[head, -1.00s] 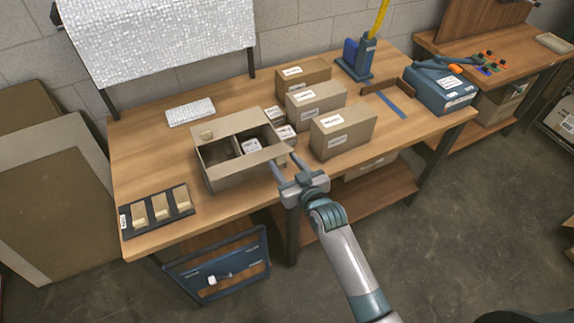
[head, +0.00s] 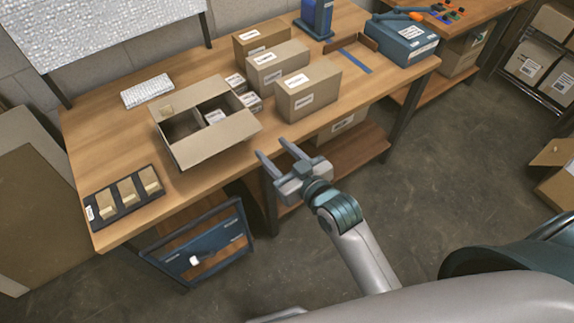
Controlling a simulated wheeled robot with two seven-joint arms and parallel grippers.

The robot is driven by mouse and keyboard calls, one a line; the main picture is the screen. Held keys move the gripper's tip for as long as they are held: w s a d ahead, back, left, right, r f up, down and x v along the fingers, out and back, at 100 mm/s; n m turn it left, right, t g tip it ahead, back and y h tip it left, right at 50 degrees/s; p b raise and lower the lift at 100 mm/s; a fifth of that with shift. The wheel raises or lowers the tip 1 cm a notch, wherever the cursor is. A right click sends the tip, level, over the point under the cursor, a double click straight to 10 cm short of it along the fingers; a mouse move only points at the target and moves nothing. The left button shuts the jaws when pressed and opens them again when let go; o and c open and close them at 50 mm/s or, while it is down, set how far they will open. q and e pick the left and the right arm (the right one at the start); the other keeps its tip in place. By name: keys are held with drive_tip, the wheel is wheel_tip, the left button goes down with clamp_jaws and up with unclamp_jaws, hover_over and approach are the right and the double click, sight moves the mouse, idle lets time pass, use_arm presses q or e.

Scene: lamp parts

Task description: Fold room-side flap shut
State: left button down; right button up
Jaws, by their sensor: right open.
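An open tan carton (head: 170,132) stands on the wooden bench. Its room-side flap (head: 222,139) leans outward over the near side, not lying over the opening. The far flap (head: 188,95) is also folded outward. A divider and a small white-labelled box (head: 214,117) show inside. My right gripper (head: 274,149) is open and empty, its two fingers apart, just off the bench's front edge. Its fingertips are close to the right end of the room-side flap, with a small gap seen in the picture. My left gripper is not in view.
Closed cartons (head: 308,90) stand right of the open one, with small labelled boxes (head: 246,98) between. A dark tray with several tan blocks (head: 128,190) lies at left. The floor at right is mostly clear.

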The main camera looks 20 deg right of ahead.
drive_tip(key=b+v, duration=0.1)
drive_tip(key=v, duration=0.4)
idle(0.5)
drive_tip(key=s+d+f+g+h+b, duration=0.1)
drive_tip(key=s+f+g+b, duration=0.15)
drive_tip(key=f, duration=1.25)
drive_tip(key=s+d+f+m+g+h+b, duration=0.1)
drive_tip(key=s+d+f+g, duration=0.15)
drive_tip(key=f, duration=1.25)
drive_tip(key=s+d+f+g+h+b, duration=0.1)
drive_tip(key=s+f+g+b, duration=0.15)
drive_tip(key=f, duration=1.25)
drive_tip(key=s+d+f+g+b, duration=0.1)
drive_tip(key=s+d+f, duration=0.1)
drive_tip(key=s+f, duration=0.55)
drive_tip(key=s+d+f+g+b, duration=0.1)
drive_tip(key=s+d+f, duration=0.1)
drive_tip(key=s+f, duration=0.55)
drive_tip(key=s+d+f+g+h+b, duration=0.1)
drive_tip(key=s+d+f+g, duration=0.1)
drive_tip(key=s+f, duration=0.4)
drive_tip(key=s+d+f+g+b, duration=0.1)
drive_tip(key=s+f, duration=0.5)
drive_tip(key=s, duration=0.7)
drive_tip(key=shift+s+d+f+g+h, duration=0.15)
drive_tip(key=shift+s+d+g+h, duration=0.1)
drive_tip(key=shift+d+g+h, duration=0.25)
